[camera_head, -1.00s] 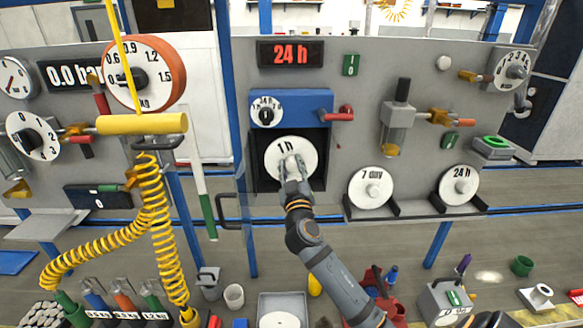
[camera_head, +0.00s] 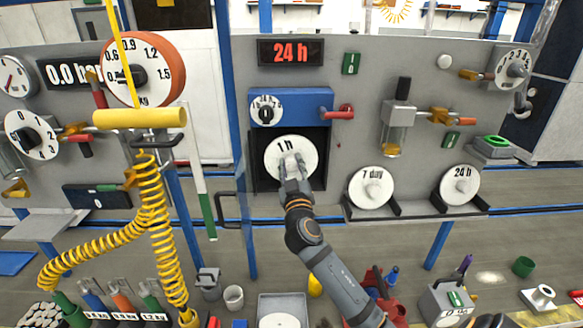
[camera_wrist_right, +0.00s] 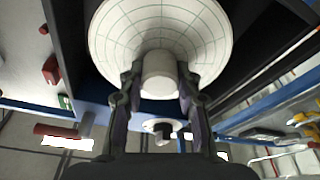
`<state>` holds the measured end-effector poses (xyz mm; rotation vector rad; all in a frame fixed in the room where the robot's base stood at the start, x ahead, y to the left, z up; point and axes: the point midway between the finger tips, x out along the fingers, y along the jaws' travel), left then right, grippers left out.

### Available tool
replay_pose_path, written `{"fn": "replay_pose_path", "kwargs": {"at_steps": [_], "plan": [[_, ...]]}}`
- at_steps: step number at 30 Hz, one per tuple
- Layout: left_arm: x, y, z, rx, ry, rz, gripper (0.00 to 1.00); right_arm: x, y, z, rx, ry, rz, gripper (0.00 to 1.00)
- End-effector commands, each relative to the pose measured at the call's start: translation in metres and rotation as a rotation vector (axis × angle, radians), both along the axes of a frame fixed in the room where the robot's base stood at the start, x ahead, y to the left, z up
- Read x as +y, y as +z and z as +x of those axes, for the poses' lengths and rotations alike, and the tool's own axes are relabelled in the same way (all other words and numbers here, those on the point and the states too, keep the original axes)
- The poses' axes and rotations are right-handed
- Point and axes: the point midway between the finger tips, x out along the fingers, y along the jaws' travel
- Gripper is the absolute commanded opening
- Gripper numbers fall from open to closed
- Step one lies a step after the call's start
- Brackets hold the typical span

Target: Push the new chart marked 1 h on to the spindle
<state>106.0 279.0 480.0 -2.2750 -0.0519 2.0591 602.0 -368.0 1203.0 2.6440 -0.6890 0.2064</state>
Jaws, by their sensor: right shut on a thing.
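The white round chart marked 1 h (camera_head: 285,148) stands upright in the black recess (camera_head: 262,181) under the blue dial box (camera_head: 303,100). My right gripper (camera_head: 291,177) is shut on the chart's pale hub. In the right wrist view the two fingers of the gripper (camera_wrist_right: 158,88) lie on either side of the hub (camera_wrist_right: 159,72), with the gridded chart face (camera_wrist_right: 125,30) behind it. The spindle is hidden behind the chart, so I cannot tell how far on it the chart is. My left gripper is not in view.
The 7 day chart (camera_head: 371,186) and the 24 h chart (camera_head: 459,184) stand in black holders to the right. A red handle (camera_head: 341,113) juts out above the recess. A yellow coiled hose (camera_head: 155,215) hangs at left.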

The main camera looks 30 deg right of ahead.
Motion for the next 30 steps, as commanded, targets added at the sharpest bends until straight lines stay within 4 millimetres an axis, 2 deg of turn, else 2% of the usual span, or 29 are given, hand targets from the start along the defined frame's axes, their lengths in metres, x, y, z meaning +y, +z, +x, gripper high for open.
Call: {"fn": "replay_pose_path", "kwargs": {"at_steps": [10,30], "plan": [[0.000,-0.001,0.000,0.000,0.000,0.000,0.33,0.000,0.000,0.001,0.000,0.000,-0.001,0.00],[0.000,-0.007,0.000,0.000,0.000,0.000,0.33,-0.009,0.000,0.015,-0.001,0.000,-0.002,0.00]]}}
